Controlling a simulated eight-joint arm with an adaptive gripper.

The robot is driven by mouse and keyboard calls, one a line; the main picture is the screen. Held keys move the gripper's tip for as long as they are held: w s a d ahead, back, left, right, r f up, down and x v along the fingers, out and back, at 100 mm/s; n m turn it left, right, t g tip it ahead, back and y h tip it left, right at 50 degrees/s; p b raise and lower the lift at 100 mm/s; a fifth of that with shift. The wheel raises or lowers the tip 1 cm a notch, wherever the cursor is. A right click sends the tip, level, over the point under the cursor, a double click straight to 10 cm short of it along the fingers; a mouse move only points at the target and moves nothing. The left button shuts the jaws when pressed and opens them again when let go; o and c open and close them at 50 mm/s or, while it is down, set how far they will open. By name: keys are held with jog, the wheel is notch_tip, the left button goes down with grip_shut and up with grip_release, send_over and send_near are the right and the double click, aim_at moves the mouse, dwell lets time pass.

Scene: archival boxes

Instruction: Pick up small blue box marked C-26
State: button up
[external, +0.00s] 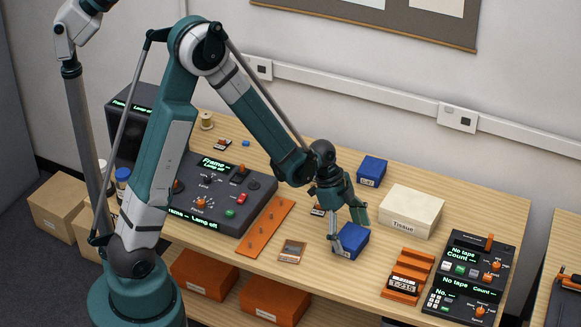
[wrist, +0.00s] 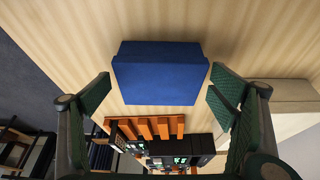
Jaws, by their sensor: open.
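Two small blue boxes are on the wooden table. The nearer blue box (external: 350,241) is at my gripper (external: 347,218), and its small white label is too small to read. The farther blue box (external: 372,171) stands nearer the wall, also with a label that I cannot read. I cannot tell which is marked C-26. My gripper is open, with its fingers at the nearer box. In the wrist view a blue box (wrist: 160,72) lies between and slightly beyond the green fingers (wrist: 160,92); its label does not show there.
A cream box marked Tissue (external: 411,211) stands right of my gripper. An orange rack (external: 407,275) and dark tape consoles (external: 462,270) are farther right. A small framed item (external: 292,251), an orange strip (external: 265,226) and a dark lamp console (external: 222,190) lie left.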

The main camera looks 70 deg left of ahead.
aim_at(352, 235)
jog(key=shift+w+d+f, duration=0.15)
jog(key=shift+d+f, duration=0.05)
jog(key=shift+f, duration=0.4)
jog(key=c, duration=1.1)
jog(key=shift+r, duration=0.1)
jog(key=shift+r+p, duration=0.85)
jog(key=shift+r, duration=4.05)
